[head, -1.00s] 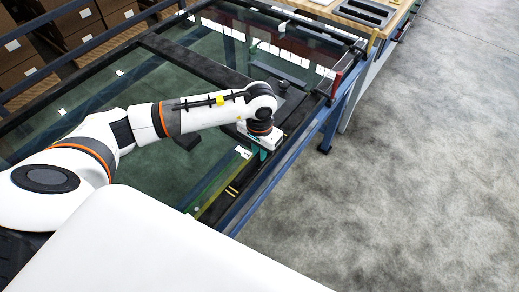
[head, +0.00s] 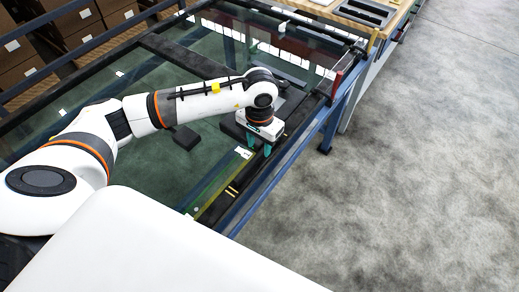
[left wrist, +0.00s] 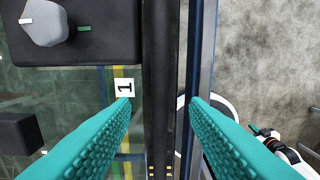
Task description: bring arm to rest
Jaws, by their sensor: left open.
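My left arm reaches in from the left of the head view over a glass-topped trolley with a black frame and blue rails (head: 262,188). My left gripper (head: 259,151) points down over the black frame bar near the right rail. In the left wrist view its two teal fingers (left wrist: 162,100) stand well apart, with nothing held between them. The dark frame bar (left wrist: 157,60) runs behind the gap, and I see no contact.
A black box with a grey knob (left wrist: 45,22) lies near the fingers, beside a white tag marked 1 (left wrist: 124,87). A small black block (head: 185,138) is further left. Brown boxes (head: 85,28) stand at the back left. The grey floor (head: 430,170) at right is clear.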

